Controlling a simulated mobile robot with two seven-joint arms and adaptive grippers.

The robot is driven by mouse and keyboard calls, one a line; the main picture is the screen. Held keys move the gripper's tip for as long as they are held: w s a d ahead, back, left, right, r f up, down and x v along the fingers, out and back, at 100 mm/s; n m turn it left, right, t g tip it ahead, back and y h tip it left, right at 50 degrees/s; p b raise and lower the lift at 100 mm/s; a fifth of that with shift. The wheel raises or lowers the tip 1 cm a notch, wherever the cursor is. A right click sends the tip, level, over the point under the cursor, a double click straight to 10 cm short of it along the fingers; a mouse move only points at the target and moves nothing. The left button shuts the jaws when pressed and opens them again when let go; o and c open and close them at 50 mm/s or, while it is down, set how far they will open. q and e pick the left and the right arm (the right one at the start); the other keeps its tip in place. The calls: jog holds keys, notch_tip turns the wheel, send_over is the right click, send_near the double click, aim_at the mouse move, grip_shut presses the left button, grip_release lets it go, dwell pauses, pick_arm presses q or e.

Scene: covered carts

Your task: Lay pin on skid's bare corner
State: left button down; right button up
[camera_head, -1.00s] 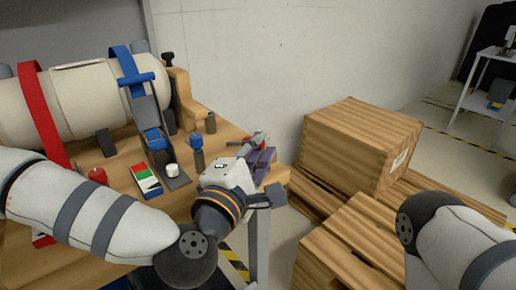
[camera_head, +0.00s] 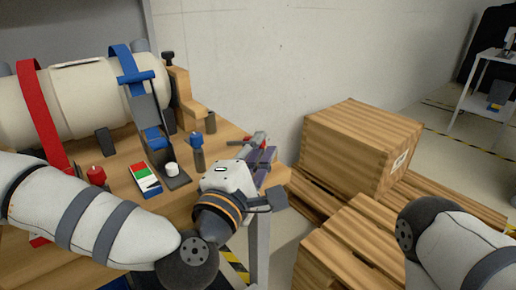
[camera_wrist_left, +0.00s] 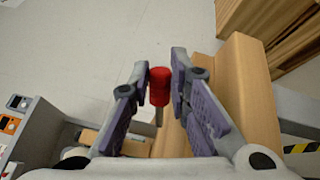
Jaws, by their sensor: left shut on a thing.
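A pin with a red head (camera_wrist_left: 160,87) and a thin grey shaft is between the fingers of my left gripper (camera_wrist_left: 160,85). In the head view the left gripper (camera_head: 262,155) is at the bench's right end, and only a bit of red shows at its fingers. The wooden skid (camera_head: 302,192) lies on the floor right of the bench, apart from the gripper. Crates cover much of it; a bare slatted part shows at the left and another (camera_head: 455,200) at the right. My right gripper is out of view.
A large crate (camera_head: 355,145) stands on the skid, with another wooden stack (camera_head: 345,240) in front. The bench (camera_head: 225,135) holds a strapped cylinder (camera_head: 85,100), a blue-headed pin (camera_head: 197,150) and another red-headed piece (camera_head: 96,176). A wall rises behind.

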pick_arm(q)
jog(key=c, duration=1.4)
grip_release()
jog(key=f, duration=0.3)
jog(key=shift+s+f+g, duration=0.3)
jog(key=shift+f+g, duration=0.05)
jog(key=shift+g, duration=0.05)
jog(key=shift+c, duration=0.2)
jog(key=shift+t, duration=0.3)
jog(key=s+a, duration=0.1)
jog(key=s, duration=0.1)
jog(key=s+a+r, duration=0.1)
jog(key=s, duration=0.1)
jog(key=s+a+r, duration=0.1)
jog(key=s, duration=0.1)
jog(key=shift+s, duration=0.2)
jog(key=shift+s+a+r, duration=0.15)
jog(key=shift+s+r, duration=0.05)
jog(key=shift+r, duration=0.3)
